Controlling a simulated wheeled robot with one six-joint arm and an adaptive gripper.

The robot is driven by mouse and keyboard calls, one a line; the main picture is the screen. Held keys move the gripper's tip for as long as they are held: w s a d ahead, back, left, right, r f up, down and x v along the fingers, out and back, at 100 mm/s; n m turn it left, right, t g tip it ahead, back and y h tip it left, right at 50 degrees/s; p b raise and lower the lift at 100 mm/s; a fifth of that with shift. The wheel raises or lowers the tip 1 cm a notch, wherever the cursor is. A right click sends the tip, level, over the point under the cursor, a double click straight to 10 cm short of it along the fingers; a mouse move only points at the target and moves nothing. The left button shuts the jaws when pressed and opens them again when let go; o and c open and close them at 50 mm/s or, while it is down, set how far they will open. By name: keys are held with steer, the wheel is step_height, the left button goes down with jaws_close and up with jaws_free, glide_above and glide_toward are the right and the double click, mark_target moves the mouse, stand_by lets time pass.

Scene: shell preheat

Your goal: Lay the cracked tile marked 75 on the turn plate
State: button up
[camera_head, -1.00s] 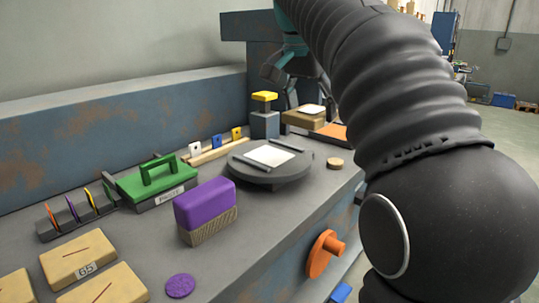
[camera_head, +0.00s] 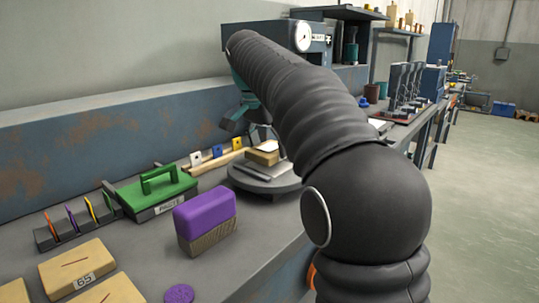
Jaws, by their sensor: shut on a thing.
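My gripper (camera_head: 250,128) is dark and reaches down over the turn plate (camera_head: 247,183), a round dark disc with a raised bar on it. A tan block-like tile (camera_head: 262,158) with a white patch on top is just below the fingers, over the plate. My gripper is shut on this tile. The arm hides part of the tile and the plate's right side. I cannot read a 75 on it, nor tell whether it touches the plate.
A purple-topped block (camera_head: 205,212) and a green-handled box (camera_head: 157,190) stand left of the plate. A slotted rack (camera_head: 75,224) holds coloured discs. A tile marked 65 (camera_head: 75,262) lies front left. A purple disc (camera_head: 179,294) lies near the front. Coloured tags (camera_head: 217,151) stand behind.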

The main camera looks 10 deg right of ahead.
steer(key=shift+f, duration=1.05)
steer(key=shift+f, duration=0.2)
steer(key=o, duration=1.3)
steer(key=shift+r, duration=0.1)
steer(key=shift+r, duration=0.5)
steer(key=v, duration=1.1)
steer(key=shift+a+r+p, duration=0.1)
steer(key=shift+p, duration=0.3)
